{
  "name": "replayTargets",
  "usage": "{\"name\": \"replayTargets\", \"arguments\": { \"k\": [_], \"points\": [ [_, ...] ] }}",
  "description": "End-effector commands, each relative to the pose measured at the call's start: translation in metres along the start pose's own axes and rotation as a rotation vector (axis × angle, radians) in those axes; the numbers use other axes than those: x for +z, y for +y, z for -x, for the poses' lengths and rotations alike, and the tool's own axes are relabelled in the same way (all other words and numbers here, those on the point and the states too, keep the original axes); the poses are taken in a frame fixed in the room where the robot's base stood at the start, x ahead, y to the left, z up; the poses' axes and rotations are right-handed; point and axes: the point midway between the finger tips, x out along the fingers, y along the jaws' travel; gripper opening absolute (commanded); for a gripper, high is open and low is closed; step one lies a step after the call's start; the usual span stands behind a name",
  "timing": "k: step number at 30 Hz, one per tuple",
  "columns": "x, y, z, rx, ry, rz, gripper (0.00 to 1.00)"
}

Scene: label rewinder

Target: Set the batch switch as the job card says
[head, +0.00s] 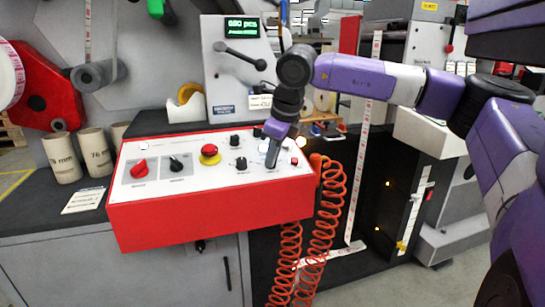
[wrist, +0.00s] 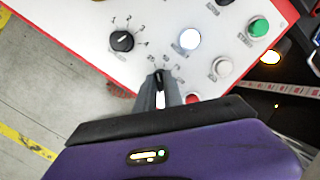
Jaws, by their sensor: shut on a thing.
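My gripper (head: 272,158) reaches down onto the right part of the sloped white panel (head: 200,146) of a red control box. In the wrist view my gripper (wrist: 161,92) is shut on a small black rotary switch (wrist: 158,78) with a white pointer line. Small printed numbers lie in an arc above that switch; they are too blurred to read surely. The pointer stands roughly upward in that view; its exact mark cannot be told. The fingers hide the switch's sides. A white card (head: 83,200) with print lies on the bench at left, too small to read.
Near the gripper are a 1-to-4 selector (wrist: 122,40), a white button (wrist: 190,38), a green button (wrist: 258,27) and a red button (wrist: 193,98). An emergency stop (head: 209,153) sits further left. Orange coiled hoses (head: 327,205) hang at the box's right end.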

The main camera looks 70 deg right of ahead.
Motion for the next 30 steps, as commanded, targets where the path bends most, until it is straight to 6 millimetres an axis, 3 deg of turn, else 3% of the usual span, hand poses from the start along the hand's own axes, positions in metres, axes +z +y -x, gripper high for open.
{"name": "replayTargets", "arguments": {
  "k": [12,27,28,30],
  "points": [
    [0.0005,-0.0002,0.0004,0.025,-0.001,0.178,0.00],
    [0.0006,-0.0001,0.0002,0.027,-0.001,0.201,0.00],
    [0.0006,-0.0001,0.0002,0.027,-0.001,0.200,0.14],
    [0.0006,-0.0001,0.0002,0.027,-0.001,0.200,0.28]
  ]
}}
